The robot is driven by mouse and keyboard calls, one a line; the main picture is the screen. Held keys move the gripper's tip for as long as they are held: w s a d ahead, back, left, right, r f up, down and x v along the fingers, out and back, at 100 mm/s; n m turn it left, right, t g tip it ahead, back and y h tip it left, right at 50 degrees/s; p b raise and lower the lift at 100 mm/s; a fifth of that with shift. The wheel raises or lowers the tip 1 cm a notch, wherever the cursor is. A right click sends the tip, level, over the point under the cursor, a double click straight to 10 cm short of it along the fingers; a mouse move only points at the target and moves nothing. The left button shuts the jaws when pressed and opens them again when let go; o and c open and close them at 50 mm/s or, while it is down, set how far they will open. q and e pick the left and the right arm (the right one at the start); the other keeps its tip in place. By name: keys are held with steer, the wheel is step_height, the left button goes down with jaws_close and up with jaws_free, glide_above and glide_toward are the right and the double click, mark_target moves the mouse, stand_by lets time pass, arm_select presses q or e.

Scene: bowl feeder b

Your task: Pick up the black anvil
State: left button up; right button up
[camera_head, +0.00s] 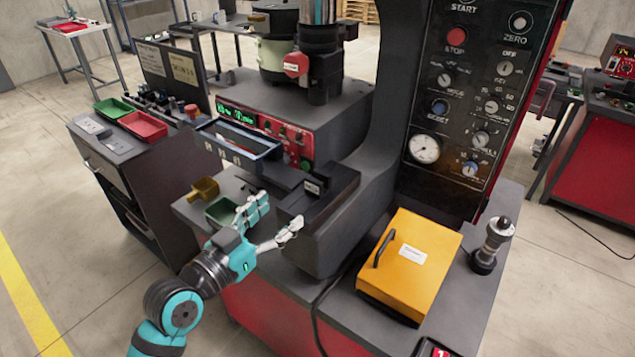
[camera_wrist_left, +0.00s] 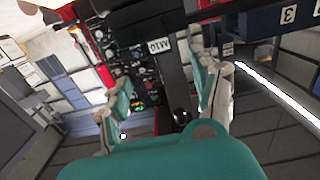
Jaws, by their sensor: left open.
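A dark block with a small label (camera_head: 332,188) sits at the front of the machine, below the lit panel; it may be the black anvil, but I cannot tell for sure. My left gripper (camera_head: 277,213) is open, with its two fingers spread just in front and left of this block. No object shows between the fingers. In the left wrist view my left gripper (camera_wrist_left: 137,38) has its fingers apart, and a dark part with a small white label (camera_wrist_left: 159,45) lies beyond them. My right gripper is not in view.
A yellow box with a handle (camera_head: 410,262) and a dark metal cylinder (camera_head: 491,243) stand on the right. The machine column rises behind.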

mark_target(312, 186)
arm_select(q)
steer(key=p+x, duration=0.1)
steer(key=x, duration=0.5)
steer(key=shift+d, duration=0.1)
steer(key=p+x, duration=0.2)
steer(key=x, duration=0.2)
steer(key=shift+w+f, duration=0.15)
steer(key=shift+w, duration=0.05)
steer(key=shift+w+d+f, duration=0.15)
steer(key=shift+w+d, duration=0.2)
steer(key=shift+w, duration=0.1)
steer(key=shift+s+a, duration=0.1)
steer(key=shift+c, duration=0.8)
steer(key=c, duration=1.1)
jaws_close()
